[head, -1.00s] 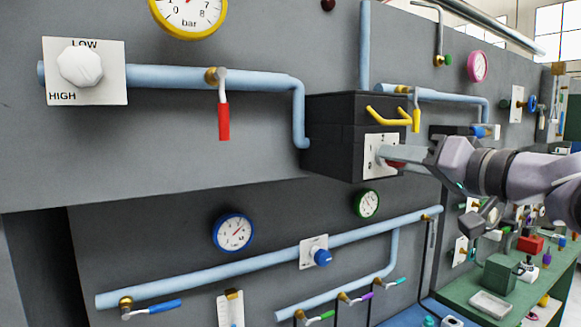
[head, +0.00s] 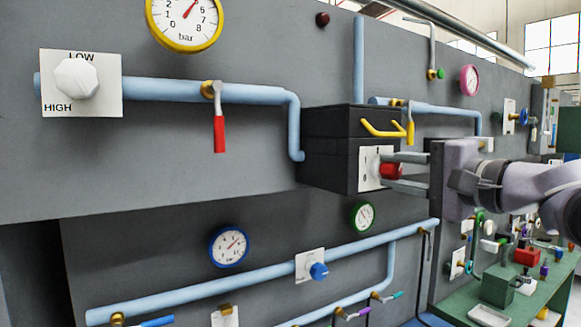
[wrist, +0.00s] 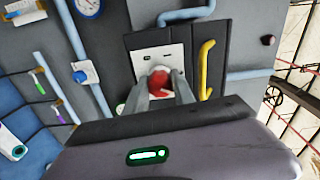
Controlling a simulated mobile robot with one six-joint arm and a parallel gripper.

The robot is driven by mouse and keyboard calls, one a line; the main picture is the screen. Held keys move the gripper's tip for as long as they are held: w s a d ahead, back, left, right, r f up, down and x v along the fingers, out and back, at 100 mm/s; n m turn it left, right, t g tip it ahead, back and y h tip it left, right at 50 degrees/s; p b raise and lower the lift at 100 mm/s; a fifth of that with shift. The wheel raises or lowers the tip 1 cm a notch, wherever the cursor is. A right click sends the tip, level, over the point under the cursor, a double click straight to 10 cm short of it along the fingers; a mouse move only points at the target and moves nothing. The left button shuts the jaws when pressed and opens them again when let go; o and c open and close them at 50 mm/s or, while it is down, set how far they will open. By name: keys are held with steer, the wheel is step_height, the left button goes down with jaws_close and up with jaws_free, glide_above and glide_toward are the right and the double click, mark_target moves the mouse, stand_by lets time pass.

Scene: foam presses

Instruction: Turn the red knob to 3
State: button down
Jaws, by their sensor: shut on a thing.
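The red knob (head: 391,170) sits on a white dial plate (head: 369,168) on the front of a black box (head: 328,150). My gripper (head: 396,171) reaches in from the right, one finger above the knob and one below it. In the wrist view the red knob (wrist: 160,84) lies between my two fingers (wrist: 162,92), which are shut on it. The white plate (wrist: 150,58) shows behind it with small dark marks. The numbers are too small to read, and I cannot tell where the knob points.
A yellow handle (head: 384,129) is on the box just above the knob. A red-handled valve (head: 219,132) and a white knob (head: 76,78) are on the pipe at left. A blue knob (head: 319,271) is below. A green bench (head: 455,298) stands at lower right.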

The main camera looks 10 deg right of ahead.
steer(key=m+p, duration=0.2)
steer(key=m, duration=0.3)
steer(key=shift+m, duration=0.4)
stand_by(0.4)
steer(key=c, duration=1.1)
jaws_free()
steer(key=shift+o, duration=0.2)
steer(key=shift+s+d, duration=0.1)
steer(key=b+v, duration=0.1)
steer(key=v, duration=1.6)
steer(key=shift+s, duration=0.1)
